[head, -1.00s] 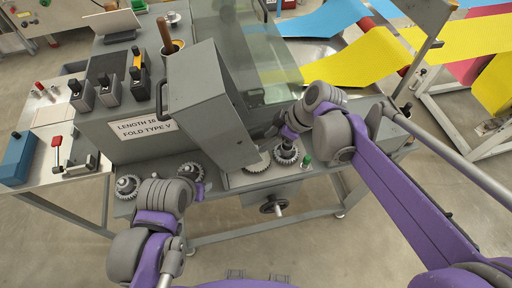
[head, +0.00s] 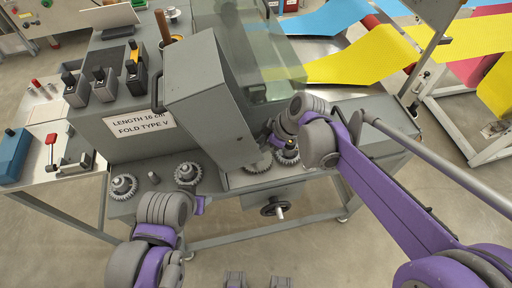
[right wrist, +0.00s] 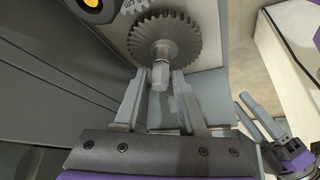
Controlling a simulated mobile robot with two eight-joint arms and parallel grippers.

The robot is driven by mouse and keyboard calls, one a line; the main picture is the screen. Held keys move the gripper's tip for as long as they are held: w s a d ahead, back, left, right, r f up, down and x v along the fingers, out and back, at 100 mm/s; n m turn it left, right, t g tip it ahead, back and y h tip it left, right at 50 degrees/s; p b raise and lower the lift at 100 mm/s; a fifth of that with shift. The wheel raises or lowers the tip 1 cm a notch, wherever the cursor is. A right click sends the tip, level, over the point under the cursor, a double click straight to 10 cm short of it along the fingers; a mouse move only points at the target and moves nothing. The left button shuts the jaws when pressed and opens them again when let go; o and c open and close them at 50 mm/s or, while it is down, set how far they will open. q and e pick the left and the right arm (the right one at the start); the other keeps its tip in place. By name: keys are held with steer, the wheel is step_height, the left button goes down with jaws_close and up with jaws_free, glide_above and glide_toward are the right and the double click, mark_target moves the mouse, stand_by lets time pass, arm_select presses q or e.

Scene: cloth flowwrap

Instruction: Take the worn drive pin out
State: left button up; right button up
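In the right wrist view a toothed grey gear (right wrist: 165,30) has a pale pin with a faceted end (right wrist: 159,76) standing out of its hub. My right gripper (right wrist: 160,78) has one finger on each side of this pin, with a narrow gap showing. In the head view my right gripper (head: 276,140) is at the right-hand gears (head: 288,155), partly hidden by its own wrist. My left gripper (head: 198,205) is low in front of the left gears (head: 188,173), mostly hidden by its wrist. Its two separated fingers show in the right wrist view (right wrist: 241,99). I cannot tell wear on the pin.
The grey machine's tilted housing (head: 205,95) stands close left of my right gripper. A small grey peg (head: 153,177) stands between the left gears. A handwheel (head: 275,207) hangs below the ledge.

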jaws_close()
steer(key=shift+r, duration=0.1)
arm_select(q)
steer(key=shift+w+r+p, duration=0.3)
steer(key=shift+r+p, duration=0.2)
steer(key=shift+r, duration=0.25)
steer(key=shift+w+r+p, duration=0.3)
steer(key=shift+r+p, duration=0.25)
steer(key=shift+r, duration=0.15)
steer(key=shift+w+r+p, duration=0.3)
steer(key=shift+r+p, duration=0.2)
steer(key=shift+r, duration=0.25)
arm_select(e)
steer(key=shift+r, duration=2.75)
arm_select(q)
steer(key=shift+s, duration=0.1)
arm_select(e)
steer(key=shift+s+f, duration=0.1)
